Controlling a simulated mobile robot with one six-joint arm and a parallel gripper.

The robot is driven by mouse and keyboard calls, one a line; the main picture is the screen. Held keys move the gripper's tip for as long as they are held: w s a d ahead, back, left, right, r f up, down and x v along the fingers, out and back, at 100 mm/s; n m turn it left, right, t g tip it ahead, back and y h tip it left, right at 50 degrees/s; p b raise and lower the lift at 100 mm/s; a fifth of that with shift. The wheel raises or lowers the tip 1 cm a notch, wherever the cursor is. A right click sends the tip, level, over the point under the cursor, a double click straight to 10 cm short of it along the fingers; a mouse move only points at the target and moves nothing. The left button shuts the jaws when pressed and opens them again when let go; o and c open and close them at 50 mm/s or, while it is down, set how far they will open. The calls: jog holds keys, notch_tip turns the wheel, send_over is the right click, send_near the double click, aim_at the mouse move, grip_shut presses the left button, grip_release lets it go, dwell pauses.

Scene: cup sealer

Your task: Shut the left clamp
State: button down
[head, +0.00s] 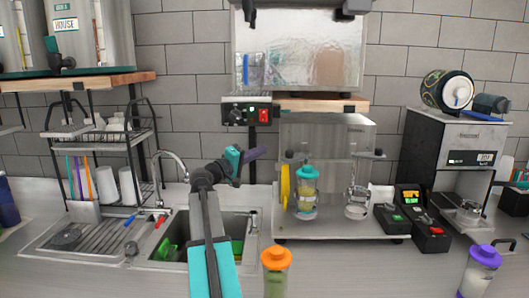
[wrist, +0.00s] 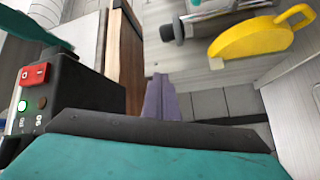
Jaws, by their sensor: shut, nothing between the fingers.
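The left clamp (head: 303,210) is on the front of the metal cup sealer (head: 330,140) in the head view. A yellow lever (head: 285,187) hangs just left of that cup; a yellow handle (wrist: 255,36) also shows at the upper right of the wrist view. Whether the clamp is open or shut is too small to tell. My gripper (head: 255,153), with purple fingers, is shut and empty, left of the sealer and apart from the clamp. Its fingers (wrist: 160,97) show mid-frame in the wrist view.
A black control box with a red switch (head: 264,115) is above my gripper; the switch shows close at left in the wrist view (wrist: 36,73). The right clamp (head: 357,200) looks empty. An orange-lidded cup (head: 276,260) stands in front. The sink (head: 240,225) lies below my arm.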

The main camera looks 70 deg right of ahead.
aim_at(297, 154)
jog(key=p+x, duration=0.3)
jog(key=x, duration=0.6)
jog(key=shift+s+a+f+p, duration=0.35)
jog(key=shift+s+a+p, duration=0.25)
jog(key=shift+s, duration=0.05)
jog(key=shift+s+a+f+p, duration=0.4)
jog(key=shift+s+a+p, duration=0.2)
jog(key=shift+s, duration=0.1)
